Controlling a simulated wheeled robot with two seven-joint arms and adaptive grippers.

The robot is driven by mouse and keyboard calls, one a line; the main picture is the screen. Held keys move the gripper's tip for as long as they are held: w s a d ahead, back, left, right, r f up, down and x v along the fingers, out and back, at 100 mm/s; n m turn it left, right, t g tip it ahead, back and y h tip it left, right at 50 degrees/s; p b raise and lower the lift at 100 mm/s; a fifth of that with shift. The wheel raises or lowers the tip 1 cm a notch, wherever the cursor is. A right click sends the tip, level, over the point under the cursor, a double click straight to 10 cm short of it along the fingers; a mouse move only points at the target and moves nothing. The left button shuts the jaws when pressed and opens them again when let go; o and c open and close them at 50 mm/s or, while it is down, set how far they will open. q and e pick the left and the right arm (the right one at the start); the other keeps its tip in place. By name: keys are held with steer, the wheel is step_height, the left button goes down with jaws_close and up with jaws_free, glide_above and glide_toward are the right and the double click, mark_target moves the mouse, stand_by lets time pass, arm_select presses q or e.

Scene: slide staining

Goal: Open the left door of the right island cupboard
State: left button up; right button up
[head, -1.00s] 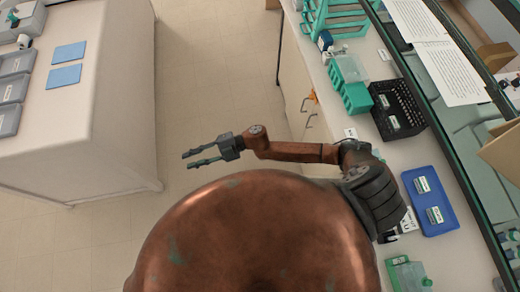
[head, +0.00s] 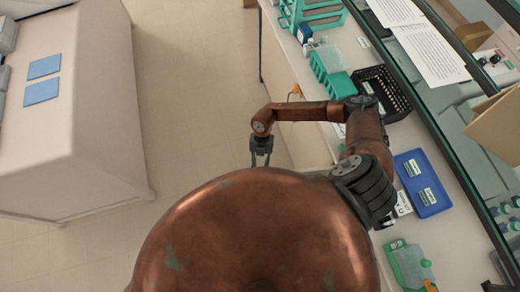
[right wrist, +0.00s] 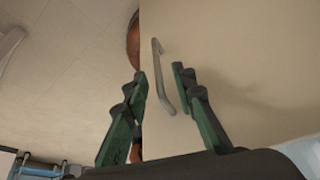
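The right island cupboard has a cream front (head: 282,72) below the counter at the right in the head view, partly hidden by my right arm. In the right wrist view, a cream door panel (right wrist: 245,65) fills the right side and carries a grey bar handle (right wrist: 160,78). My right gripper (right wrist: 159,77) is open, with the handle showing between its two fingers; I cannot tell the depth or any contact. In the head view the right gripper (head: 261,162) hangs beside the cupboard front. The door looks shut. My left gripper is not in view.
The counter (head: 440,245) bears a blue tray (head: 425,200), a black rack (head: 392,105) and teal racks (head: 330,75). A white island (head: 100,130) with two blue squares stands at left. The tiled floor (head: 195,90) between is clear.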

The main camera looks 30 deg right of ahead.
steer(key=shift+x, duration=1.85)
steer(key=shift+c, duration=0.5)
jaws_close()
